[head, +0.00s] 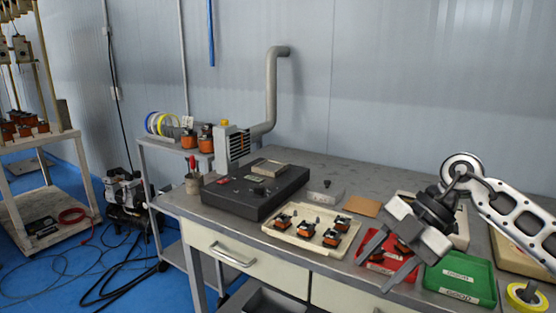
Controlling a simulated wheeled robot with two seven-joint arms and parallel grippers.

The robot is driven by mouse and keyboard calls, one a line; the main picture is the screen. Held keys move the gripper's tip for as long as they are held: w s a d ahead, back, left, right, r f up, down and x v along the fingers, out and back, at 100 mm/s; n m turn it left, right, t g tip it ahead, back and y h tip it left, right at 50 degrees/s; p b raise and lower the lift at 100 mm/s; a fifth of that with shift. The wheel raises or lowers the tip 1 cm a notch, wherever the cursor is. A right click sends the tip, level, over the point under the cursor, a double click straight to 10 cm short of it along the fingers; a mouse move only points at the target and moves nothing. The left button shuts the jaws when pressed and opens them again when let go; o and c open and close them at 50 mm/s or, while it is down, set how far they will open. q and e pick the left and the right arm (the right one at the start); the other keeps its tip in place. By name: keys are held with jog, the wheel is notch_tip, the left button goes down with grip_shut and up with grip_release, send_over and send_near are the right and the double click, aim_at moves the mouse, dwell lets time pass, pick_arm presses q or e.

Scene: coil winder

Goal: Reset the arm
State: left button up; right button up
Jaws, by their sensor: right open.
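My right arm (515,215) comes in from the right edge in the head view. My right gripper (386,263) is open, its two fingers spread over the red tray (371,266) near the table's front edge. Part of the red tray is hidden behind the gripper, and an orange and black coil part shows by the fingers. I cannot tell whether the fingers touch anything. My left gripper is not in view.
A cream tray (277,246) with several coil parts lies left of the gripper. The black winder box (238,205) stands behind it. A green bin (481,287) and a yellow tape roll (526,298) are at right. The grey table (345,187) has clear room at the back.

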jog(key=s+a+r+t+y+p, duration=0.1)
jog(key=s+a+y, duration=0.2)
jog(key=a+y, duration=0.4)
jog(key=s+a+r+t+y+p, duration=0.1)
jog(key=s+a+y, duration=0.2)
jog(key=a+y, duration=0.35)
jog(key=w+d+f+m+t+h+p, duration=0.1)
jog(key=d+f+m+t+h, duration=0.2)
jog(key=m+t+h, duration=0.5)
jog(key=d+f+m+t+h+p, duration=0.1)
jog(key=d+f+m+t+h, duration=0.2)
jog(key=m+t, duration=0.7)
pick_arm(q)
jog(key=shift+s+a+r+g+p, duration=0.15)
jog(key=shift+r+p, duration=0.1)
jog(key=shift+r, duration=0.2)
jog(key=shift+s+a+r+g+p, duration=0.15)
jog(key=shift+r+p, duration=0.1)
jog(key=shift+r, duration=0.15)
pick_arm(e)
jog(key=s+d+f+m+g+h, duration=0.4)
jog(key=s+f+g, duration=0.4)
jog(key=s+f, duration=0.4)
notch_tip(320, 180, down, 4)
jog(key=shift+s+d+r+m+h, duration=0.2)
jog(key=shift+s+m+h, duration=0.15)
jog(key=shift+m+h, duration=0.75)
